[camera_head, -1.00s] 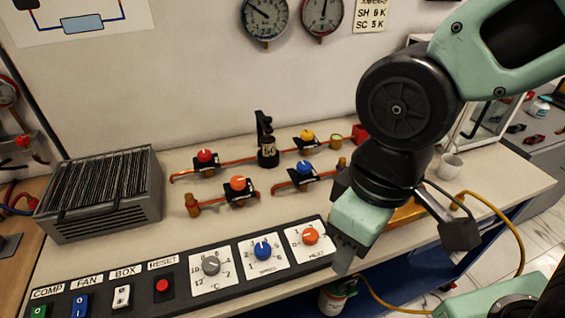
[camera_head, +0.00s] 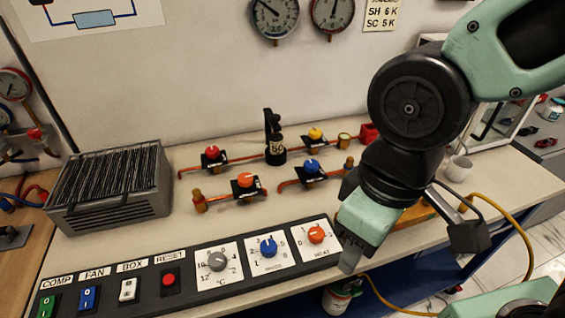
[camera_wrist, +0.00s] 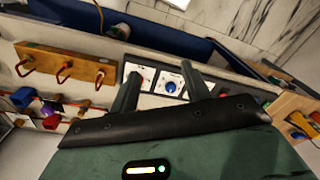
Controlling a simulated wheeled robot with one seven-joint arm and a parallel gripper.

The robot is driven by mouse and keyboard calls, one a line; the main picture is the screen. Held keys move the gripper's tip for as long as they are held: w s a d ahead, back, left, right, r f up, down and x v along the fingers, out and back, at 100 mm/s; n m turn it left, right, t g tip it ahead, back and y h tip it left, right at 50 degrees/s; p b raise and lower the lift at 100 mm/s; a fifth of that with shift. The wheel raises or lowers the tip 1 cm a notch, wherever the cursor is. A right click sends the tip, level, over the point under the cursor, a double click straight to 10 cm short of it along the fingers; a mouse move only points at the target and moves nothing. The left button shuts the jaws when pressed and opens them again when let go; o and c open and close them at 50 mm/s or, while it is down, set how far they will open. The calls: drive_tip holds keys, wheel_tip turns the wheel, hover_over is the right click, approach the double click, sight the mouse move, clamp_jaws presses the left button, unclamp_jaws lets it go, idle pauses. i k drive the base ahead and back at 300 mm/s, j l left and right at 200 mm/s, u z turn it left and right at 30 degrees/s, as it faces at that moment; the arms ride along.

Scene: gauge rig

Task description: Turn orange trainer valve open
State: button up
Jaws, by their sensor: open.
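In the head view, a valve with an orange knob (camera_head: 245,181) sits on a short copper pipe, in the front left of several valves on the bench. Another orange knob (camera_head: 316,235) is on the right-hand white plate of the black control panel. My gripper (camera_head: 350,258) is open and empty, pointing down just right of that panel knob and well to the right of the orange pipe valve. In the wrist view my gripper's two fingers (camera_wrist: 160,88) stand apart, with the panel's blue knob (camera_wrist: 171,87) between them in the picture. I cannot make out the orange pipe valve there.
Red (camera_head: 212,153), yellow (camera_head: 314,134) and blue (camera_head: 312,166) valves stand near the orange one. A black upright fitting (camera_head: 275,150) rises behind. A finned grey box (camera_head: 110,185) is on the left. The bench between panel and valves is clear.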

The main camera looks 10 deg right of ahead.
sight(245, 179)
drive_tip(key=i+j+u, duration=0.1)
drive_tip(key=j+u, duration=0.3)
drive_tip(key=i+j+u, duration=0.15)
drive_tip(key=u, duration=0.25)
